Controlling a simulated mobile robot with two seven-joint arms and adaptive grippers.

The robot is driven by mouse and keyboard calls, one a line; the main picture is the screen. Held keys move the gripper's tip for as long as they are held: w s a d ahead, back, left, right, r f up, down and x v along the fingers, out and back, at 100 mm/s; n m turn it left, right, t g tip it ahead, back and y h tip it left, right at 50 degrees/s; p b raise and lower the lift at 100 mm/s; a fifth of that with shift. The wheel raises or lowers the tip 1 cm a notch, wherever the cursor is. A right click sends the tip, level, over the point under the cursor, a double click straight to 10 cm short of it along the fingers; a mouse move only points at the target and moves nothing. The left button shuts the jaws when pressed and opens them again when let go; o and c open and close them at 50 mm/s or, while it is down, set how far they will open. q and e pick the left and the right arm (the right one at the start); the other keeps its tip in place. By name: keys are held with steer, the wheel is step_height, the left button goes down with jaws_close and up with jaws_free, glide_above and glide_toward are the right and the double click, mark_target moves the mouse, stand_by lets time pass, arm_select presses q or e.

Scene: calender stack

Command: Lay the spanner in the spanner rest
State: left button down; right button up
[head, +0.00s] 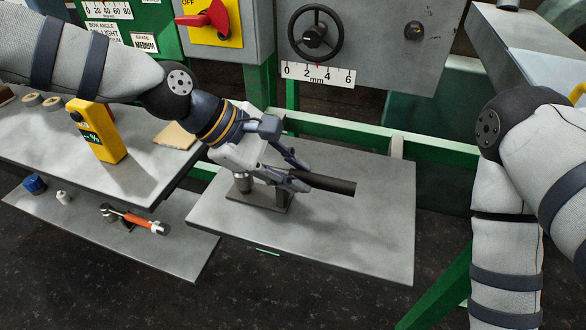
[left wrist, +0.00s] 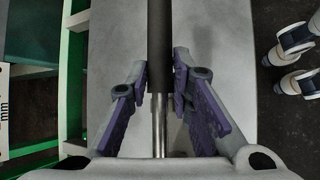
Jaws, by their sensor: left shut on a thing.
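The spanner (head: 330,184) has a long black grip and a bare metal shaft. My left gripper (head: 298,172) is shut on it above the grey table on the right. In the left wrist view the fingers (left wrist: 160,85) stand on both sides of the spanner (left wrist: 159,35), near where the black grip meets the metal shaft. The spanner points right in the head view, roughly level. A low dark stand, which looks like the spanner rest (head: 262,203), is just below the gripper and partly hidden by it. I cannot tell whether the spanner touches it. My right gripper is out of view.
The grey table (head: 370,235) is clear to the right and in front. A yellow meter (head: 95,130) and a tan pad (head: 174,137) are on the left bench. An orange-handled tool (head: 145,222) lies on the lower shelf. The machine with a handwheel (head: 315,34) stands behind.

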arm_select(q)
steer(key=shift+f, duration=0.2)
steer(key=c, duration=1.4)
jaws_free()
steer(key=shift+o, duration=0.3)
steer(key=shift+f, duration=0.15)
steer(key=shift+a, duration=0.1)
steer(key=shift+o, duration=0.5)
steer(key=shift+s, duration=0.1)
steer(key=o, duration=0.5)
steer(key=shift+a, duration=0.1)
steer(key=shift+r, duration=0.25)
